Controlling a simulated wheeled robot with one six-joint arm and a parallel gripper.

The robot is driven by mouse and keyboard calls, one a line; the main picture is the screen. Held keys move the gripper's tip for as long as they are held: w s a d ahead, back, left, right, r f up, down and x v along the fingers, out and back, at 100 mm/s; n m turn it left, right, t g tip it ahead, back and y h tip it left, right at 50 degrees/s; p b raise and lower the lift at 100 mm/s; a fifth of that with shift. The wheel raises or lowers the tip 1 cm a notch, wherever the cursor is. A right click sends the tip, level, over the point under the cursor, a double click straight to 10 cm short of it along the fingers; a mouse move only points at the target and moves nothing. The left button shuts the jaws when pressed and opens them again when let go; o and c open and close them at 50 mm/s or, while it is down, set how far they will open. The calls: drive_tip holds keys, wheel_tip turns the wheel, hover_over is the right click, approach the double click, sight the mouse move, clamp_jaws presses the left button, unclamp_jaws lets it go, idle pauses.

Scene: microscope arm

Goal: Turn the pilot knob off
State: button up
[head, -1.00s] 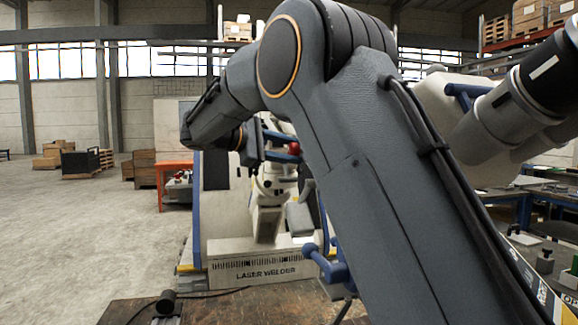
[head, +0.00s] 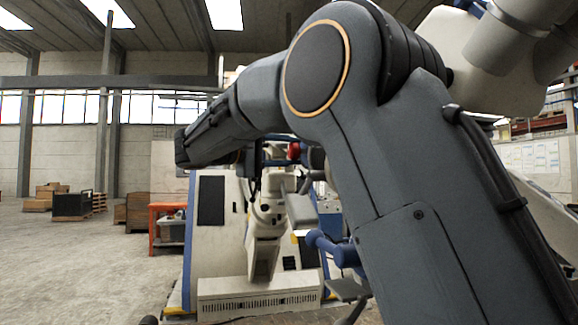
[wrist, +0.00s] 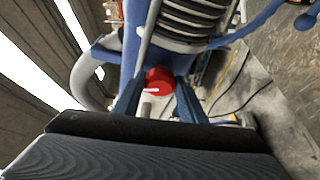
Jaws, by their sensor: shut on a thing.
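The pilot knob is a red round knob (wrist: 158,78) with a short white mark, seen at the middle of the wrist view. It also shows as a small red spot in the head view (head: 294,151). My gripper (wrist: 160,84) has one dark blue finger on each side of the knob and is shut on it. In the head view my gripper (head: 284,153) reaches to the right from the wrist, partly hidden by my arm. The exact contact of the fingertips is hard to see.
A white and blue laser welder machine (head: 212,250) stands ahead, with a blue handle (head: 330,245) on an arm in front. An orange table (head: 160,218) stands to the left. Open concrete floor (head: 80,270) lies at the left. Pipes and ribbed hose (wrist: 195,18) are close above the knob.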

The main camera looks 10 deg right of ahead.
drive_tip(key=shift+m+b, duration=0.4)
drive_tip(key=shift+b, duration=0.15)
drive_tip(key=o, duration=1)
drive_tip(key=shift+a, duration=0.1)
drive_tip(key=v, duration=0.7)
drive_tip(key=shift+s+a+f+b, duration=0.2)
drive_tip(key=shift+a+b, duration=0.1)
drive_tip(key=shift+b, duration=0.1)
